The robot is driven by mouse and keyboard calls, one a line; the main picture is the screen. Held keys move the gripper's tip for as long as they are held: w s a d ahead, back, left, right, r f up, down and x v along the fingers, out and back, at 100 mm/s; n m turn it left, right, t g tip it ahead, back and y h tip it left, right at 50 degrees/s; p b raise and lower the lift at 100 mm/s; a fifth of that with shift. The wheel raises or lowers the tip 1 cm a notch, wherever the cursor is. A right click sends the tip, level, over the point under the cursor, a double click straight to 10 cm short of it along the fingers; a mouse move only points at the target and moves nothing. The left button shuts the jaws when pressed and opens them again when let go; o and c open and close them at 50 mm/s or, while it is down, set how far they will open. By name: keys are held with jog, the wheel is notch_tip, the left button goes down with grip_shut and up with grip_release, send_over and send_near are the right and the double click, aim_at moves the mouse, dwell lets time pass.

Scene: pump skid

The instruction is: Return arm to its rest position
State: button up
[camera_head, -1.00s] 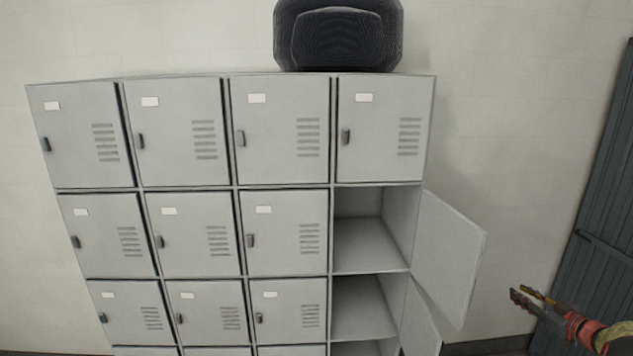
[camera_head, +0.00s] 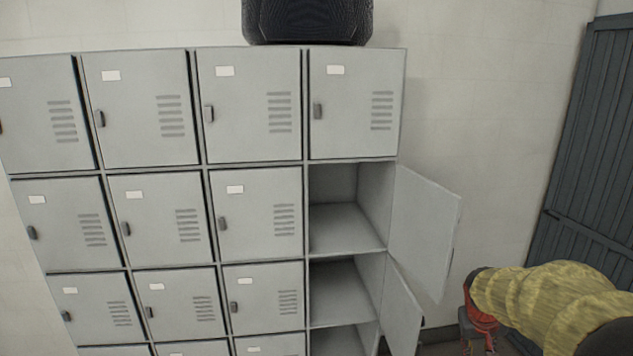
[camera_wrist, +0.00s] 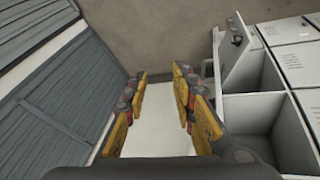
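In the wrist view the gripper is between the dark slatted door and the open lockers.
Grey lockers (camera_head: 255,105) fill the left and middle. Two locker doors hang open on the right column, the upper (camera_head: 424,230) close to my arm. A black bag (camera_head: 306,20) sits on top. A dark slatted door (camera_head: 590,150) is at the right. Bare wall lies between.

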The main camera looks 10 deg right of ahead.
jog(key=s+a+n+t+y+b, duration=0.1)
jog(key=s+a+b, duration=0.2)
jog(key=a, duration=0.8)
jog(key=s+a+n+t+y+b, duration=0.1)
jog(key=s+a+n+b, duration=0.1)
jog(key=s+a, duration=0.5)
jog(key=s+a+f+n+t+y+b, duration=0.1)
jog(key=s+a+b, duration=0.3)
jog(key=a, duration=1)
jog(key=shift+s+a+n+y+b, duration=0.3)
jog(key=shift+s+a+y, duration=0.1)
jog(key=shift+s+y, duration=0.1)
jog(key=shift+d, duration=0.1)
